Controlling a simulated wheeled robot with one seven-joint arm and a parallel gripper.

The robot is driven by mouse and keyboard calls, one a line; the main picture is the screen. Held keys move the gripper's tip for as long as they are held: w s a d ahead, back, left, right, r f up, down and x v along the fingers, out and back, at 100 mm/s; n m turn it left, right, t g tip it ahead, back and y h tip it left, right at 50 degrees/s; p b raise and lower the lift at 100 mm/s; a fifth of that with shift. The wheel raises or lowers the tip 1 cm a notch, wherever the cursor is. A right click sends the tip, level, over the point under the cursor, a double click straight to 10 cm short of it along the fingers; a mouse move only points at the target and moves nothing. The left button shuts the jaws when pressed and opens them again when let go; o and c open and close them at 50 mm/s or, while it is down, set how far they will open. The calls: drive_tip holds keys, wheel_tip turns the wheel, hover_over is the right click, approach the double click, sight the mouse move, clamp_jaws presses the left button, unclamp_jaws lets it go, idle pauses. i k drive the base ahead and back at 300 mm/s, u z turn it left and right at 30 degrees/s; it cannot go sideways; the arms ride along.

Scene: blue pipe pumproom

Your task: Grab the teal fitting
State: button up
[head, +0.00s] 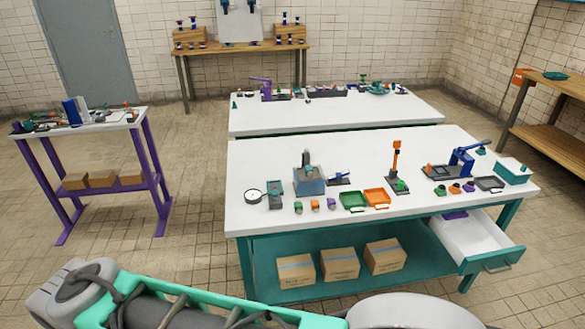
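Several small teal or green pieces show in the head view, and I cannot tell for sure which is the teal fitting. A small teal piece (481,150) lies at the back right of the front workbench (265,175). A small green-teal piece (440,191) lies near an orange piece (455,189) and a purple one (469,187) on the right side. Another small green block (298,207) stands at the front, left of an orange block (315,205) and a purple block (331,203). Part of my arm crosses the bottom, but my gripper is not visible.
The front bench also holds a green tray (354,201), an orange tray (376,197), a blue press (467,157) and a teal bin (512,172). An open drawer (480,238) juts out at its right. A purple-legged table (100,122) stands left, with open floor between.

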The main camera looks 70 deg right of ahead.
sight(308, 169)
drive_tip(key=z, duration=0.45)
drive_tip(key=i, duration=0.7)
drive_tip(key=z, duration=1.15)
drive_tip(key=i, duration=0.4)
drive_tip(key=z, duration=0.45)
